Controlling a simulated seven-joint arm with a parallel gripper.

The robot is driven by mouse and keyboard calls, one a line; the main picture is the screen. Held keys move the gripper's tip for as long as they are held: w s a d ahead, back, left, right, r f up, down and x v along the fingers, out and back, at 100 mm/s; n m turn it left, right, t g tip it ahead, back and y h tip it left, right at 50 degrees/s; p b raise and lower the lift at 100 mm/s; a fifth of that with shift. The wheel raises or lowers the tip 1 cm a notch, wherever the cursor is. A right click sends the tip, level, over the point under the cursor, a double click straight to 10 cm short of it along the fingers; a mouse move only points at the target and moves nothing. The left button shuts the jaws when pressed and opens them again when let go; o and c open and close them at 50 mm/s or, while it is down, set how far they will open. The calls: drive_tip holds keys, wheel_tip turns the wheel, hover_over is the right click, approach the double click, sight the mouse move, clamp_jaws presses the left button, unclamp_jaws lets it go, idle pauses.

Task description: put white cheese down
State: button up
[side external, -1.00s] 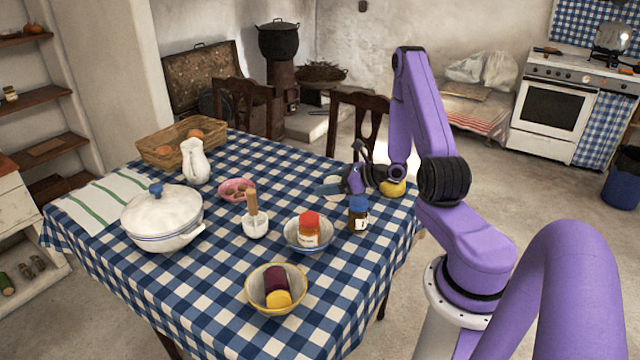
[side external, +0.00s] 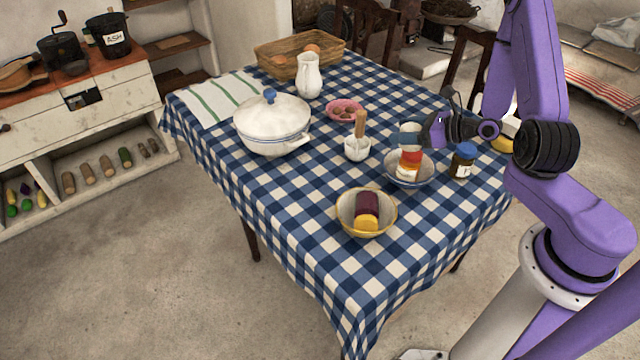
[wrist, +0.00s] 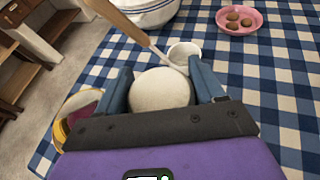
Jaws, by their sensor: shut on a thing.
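The white cheese (wrist: 160,90) is a round white piece between the two blue fingers of my gripper (wrist: 162,84) in the wrist view. My gripper is shut on it. In the side view my gripper (side external: 410,139) holds the cheese (side external: 410,127) above the table, near a white-blue bowl (side external: 400,182) with a red-lidded jar (side external: 410,162) in it. The fingers partly cover the cheese there. Whether the gripper is directly over the bowl is hard to tell.
On the checked tablecloth (side external: 290,205) stand a mortar (side external: 356,151) with an upright pestle (side external: 361,123), a dark-lidded jar (side external: 462,162), a yellow-rimmed bowl (side external: 345,212) holding purple and yellow pieces, a pink bowl (side external: 330,108) and a lidded pot (side external: 265,125). Bare cloth lies at the front.

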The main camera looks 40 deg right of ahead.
drive_tip(key=a+n+g+y, duration=0.1)
drive_tip(key=a+n+y, duration=0.1)
drive_tip(key=a, duration=1.5)
drive_tip(key=w+f, duration=0.3)
drive_tip(key=w, duration=0.1)
drive_tip(key=w+a+f, duration=0.1)
drive_tip(key=w+f, duration=0.2)
drive_tip(key=w, duration=0.2)
drive_tip(key=w+f, duration=0.3)
drive_tip(key=w, duration=0.1)
drive_tip(key=shift+w+a+f, duration=0.25)
drive_tip(key=shift+a+f, duration=0.05)
drive_tip(key=shift+a, duration=0.05)
drive_tip(key=shift+w+f, duration=0.1)
drive_tip(key=shift+f, duration=1.55)
drive_tip(key=shift+f, duration=0.15)
drive_tip(key=o, duration=1.2)
drive_tip(key=shift+c, duration=0.2)
